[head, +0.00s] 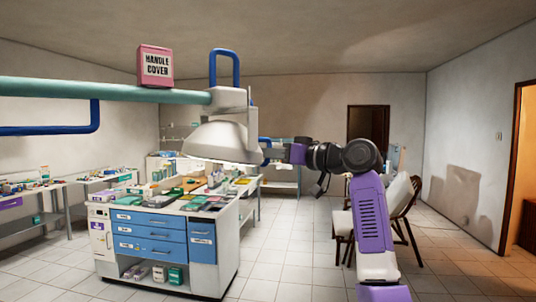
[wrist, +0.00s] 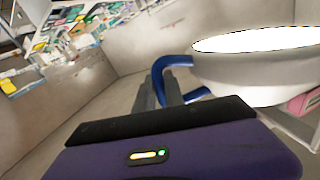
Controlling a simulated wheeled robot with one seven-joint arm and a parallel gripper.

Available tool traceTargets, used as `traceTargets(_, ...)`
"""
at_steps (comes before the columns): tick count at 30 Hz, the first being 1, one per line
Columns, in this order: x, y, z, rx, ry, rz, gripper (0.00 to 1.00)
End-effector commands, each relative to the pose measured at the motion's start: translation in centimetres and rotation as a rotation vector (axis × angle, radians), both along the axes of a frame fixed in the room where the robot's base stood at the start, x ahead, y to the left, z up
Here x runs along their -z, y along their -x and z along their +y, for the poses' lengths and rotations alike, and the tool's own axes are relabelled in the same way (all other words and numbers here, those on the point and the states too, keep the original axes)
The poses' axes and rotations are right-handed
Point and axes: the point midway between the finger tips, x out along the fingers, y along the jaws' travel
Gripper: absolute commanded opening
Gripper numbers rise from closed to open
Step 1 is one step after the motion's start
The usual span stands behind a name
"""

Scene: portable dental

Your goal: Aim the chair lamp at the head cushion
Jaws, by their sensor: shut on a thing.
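The chair lamp has a pale grey-white head (head: 222,138) on a teal arm (head: 110,92), left of centre in the head view. In the wrist view, the lamp head (wrist: 270,72) is at the right with its bright lit face showing. My gripper (head: 272,154) is at the right side of the lamp head. In the wrist view, my gripper (wrist: 166,92) is shut on the lamp's blue handle (wrist: 178,63). Most of that handle is hidden in the head view. The head cushion is not seen in either view.
A pink box marked "handle cover" (head: 155,65) sits on the lamp arm. A cabinet with blue drawers (head: 148,237), topped with supplies, stands below the lamp. Side tables are at the left. A chair (head: 401,215) stands behind my arm. Tiled floor is open at the front right.

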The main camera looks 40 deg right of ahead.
Motion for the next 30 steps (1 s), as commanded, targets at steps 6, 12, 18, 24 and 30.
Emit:
traceTargets(6,0.0,0.0,-0.1,0.001,-0.001,-0.001,0.0)
traceTargets(12,0.0,0.0,-0.1,0.001,0.0,-0.001,0.0)
traceTargets(18,-1.9,0.0,-0.4,0.002,0.113,-0.005,0.0)
traceTargets(24,-3.6,0.0,-0.4,0.002,0.251,-0.007,0.0)
traceTargets(30,-3.6,0.0,-0.4,0.002,0.259,-0.007,0.0)
